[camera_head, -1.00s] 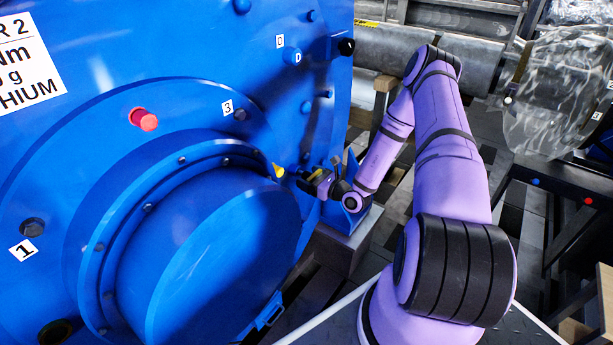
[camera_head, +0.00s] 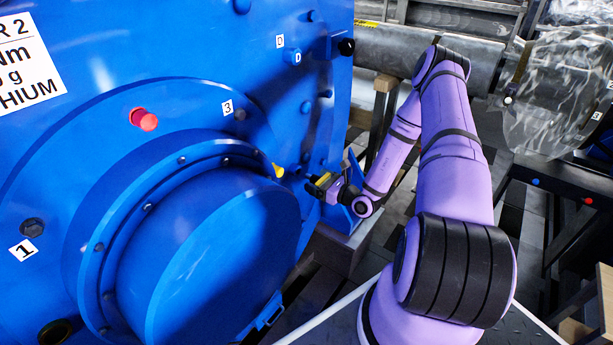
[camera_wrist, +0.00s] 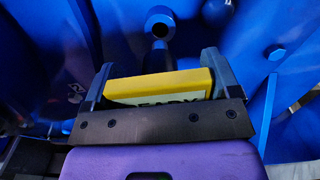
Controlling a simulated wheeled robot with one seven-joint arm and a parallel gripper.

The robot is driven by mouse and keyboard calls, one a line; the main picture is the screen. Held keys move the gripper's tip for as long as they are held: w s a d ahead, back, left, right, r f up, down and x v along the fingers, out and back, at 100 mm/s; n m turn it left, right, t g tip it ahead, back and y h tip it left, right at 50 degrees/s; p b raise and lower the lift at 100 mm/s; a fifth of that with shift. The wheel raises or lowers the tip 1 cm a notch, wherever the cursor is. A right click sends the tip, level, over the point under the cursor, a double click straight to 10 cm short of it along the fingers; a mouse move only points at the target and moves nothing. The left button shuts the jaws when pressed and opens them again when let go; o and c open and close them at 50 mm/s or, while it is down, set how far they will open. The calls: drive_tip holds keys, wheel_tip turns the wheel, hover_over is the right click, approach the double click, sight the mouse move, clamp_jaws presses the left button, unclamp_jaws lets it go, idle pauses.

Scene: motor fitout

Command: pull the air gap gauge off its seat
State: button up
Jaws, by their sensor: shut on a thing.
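The air gap gauge is a yellow block with dark lettering on a pale label. In the wrist view the gauge (camera_wrist: 160,86) sits between the two dark fingers of my gripper (camera_wrist: 158,85), which is shut on it. In the head view the yellow gauge (camera_head: 323,180) shows at the tip of my gripper (camera_head: 319,186), a little right of the blue motor (camera_head: 225,235). A round blue boss with a dark hole (camera_wrist: 160,22) lies beyond the gauge in the wrist view. I cannot tell whether that is the seat; the gauge's far end is hidden.
A yellow tip (camera_head: 278,170) stands on the motor flange left of my gripper. Bolts and a red plug (camera_head: 144,119) project from the blue face. A blue bracket (camera_head: 352,195) is close behind my gripper. A grey pipe (camera_head: 385,50) runs behind my arm.

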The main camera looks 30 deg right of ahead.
drive_tip(key=shift+s, duration=0.15)
drive_tip(key=v, duration=2.2)
idle(0.9)
drive_tip(key=shift+r, duration=0.1)
idle(0.3)
